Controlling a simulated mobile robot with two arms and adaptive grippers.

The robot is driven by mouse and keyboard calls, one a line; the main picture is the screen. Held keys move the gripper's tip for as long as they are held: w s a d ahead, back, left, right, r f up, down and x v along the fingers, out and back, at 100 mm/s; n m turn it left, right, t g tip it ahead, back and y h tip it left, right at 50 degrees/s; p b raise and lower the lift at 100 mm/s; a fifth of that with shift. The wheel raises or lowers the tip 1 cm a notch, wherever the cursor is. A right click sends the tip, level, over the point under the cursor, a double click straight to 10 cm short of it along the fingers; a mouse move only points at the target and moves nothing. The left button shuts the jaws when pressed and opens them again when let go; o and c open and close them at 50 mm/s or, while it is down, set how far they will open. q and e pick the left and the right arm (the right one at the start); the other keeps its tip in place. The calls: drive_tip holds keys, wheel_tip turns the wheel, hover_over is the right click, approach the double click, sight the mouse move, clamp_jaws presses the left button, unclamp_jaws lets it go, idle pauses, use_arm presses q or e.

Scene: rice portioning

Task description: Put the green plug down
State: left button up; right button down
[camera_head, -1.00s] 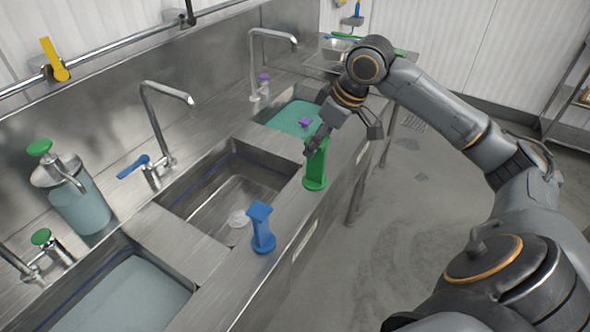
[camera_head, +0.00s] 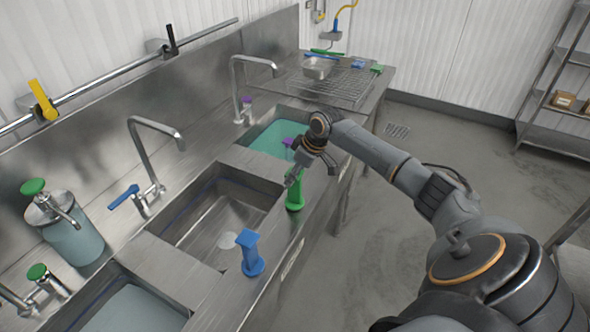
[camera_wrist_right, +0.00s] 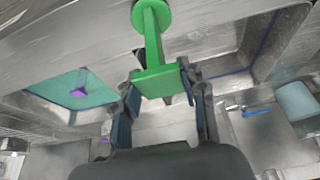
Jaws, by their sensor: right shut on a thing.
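The green plug (camera_head: 295,192) is upright at the front ledge of the sink counter, beside the middle sink's far right corner. Its round base is at the ledge; I cannot tell whether it touches. My right gripper (camera_head: 292,178) is shut on its top. In the right wrist view, the plug's square head (camera_wrist_right: 158,82) sits between the two fingers of my right gripper (camera_wrist_right: 160,95), and its stem leads to the round base (camera_wrist_right: 152,14). My left gripper is not in view.
A blue plug (camera_head: 251,256) stands on the same ledge, nearer. A purple plug (camera_head: 289,146) shows at the far teal-water sink (camera_head: 262,138). The middle sink (camera_head: 205,225) has no visible water. Taps line the back. A wire rack (camera_head: 335,84) is at the far end.

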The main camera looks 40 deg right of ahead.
drive_tip(key=shift+f, duration=0.1)
drive_tip(key=shift+f, duration=0.1)
drive_tip(key=c, duration=0.8)
unclamp_jaws()
drive_tip(key=shift+o, duration=0.2)
drive_tip(key=b+v, duration=0.3)
drive_tip(key=v, duration=0.9)
